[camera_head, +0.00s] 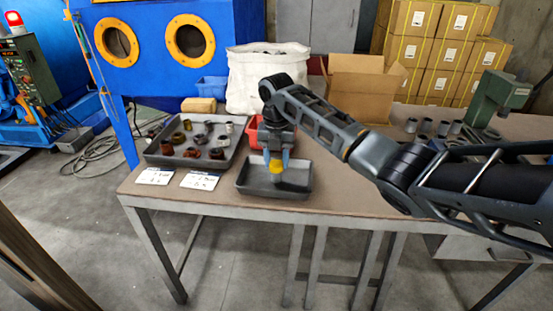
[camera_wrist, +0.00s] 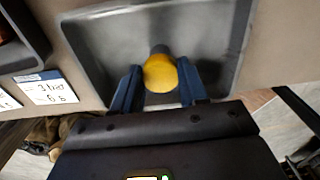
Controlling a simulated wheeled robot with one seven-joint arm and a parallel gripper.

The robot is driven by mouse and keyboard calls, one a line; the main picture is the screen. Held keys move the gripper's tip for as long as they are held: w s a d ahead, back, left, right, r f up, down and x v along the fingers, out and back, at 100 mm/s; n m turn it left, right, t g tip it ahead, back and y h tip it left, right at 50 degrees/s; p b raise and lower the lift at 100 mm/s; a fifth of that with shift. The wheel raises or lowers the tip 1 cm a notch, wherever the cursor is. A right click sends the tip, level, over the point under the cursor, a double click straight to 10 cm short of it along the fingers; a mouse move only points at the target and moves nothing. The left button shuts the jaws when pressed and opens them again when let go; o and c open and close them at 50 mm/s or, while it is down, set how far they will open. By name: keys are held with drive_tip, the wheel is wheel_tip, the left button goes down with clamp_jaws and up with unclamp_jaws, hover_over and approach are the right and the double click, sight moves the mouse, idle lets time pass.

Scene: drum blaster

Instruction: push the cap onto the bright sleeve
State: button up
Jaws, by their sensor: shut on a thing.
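A round yellow cap (camera_head: 276,166) is held between the blue fingertips of my gripper (camera_head: 276,160), above the grey front tray (camera_head: 303,190). In the wrist view the cap (camera_wrist: 160,73) sits between the two blue fingers (camera_wrist: 159,88), which are shut on it. A small grey, roughly cylindrical shape (camera_wrist: 160,50) shows just beyond the cap, partly hidden by it. I cannot tell whether the cap touches this shape, or whether it is the bright sleeve.
A larger grey tray (camera_head: 160,158) with several brown, red, dark and pale sleeves stands to the left. A red bin (camera_head: 256,131) is behind my gripper. Printed cards (camera_head: 155,176) lie at the table's front edge. Grey cylinders (camera_head: 426,127) and a green press (camera_head: 490,100) stand at right.

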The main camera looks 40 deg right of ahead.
drive_tip(key=shift+f, duration=0.75)
idle(1.7)
drive_tip(key=o, duration=1.1)
drive_tip(key=shift+o, duration=0.2)
drive_tip(key=o, duration=0.4)
drive_tip(key=shift+o, duration=0.2)
drive_tip(key=shift+r+p, duration=2.35)
drive_tip(key=shift+r, duration=0.2)
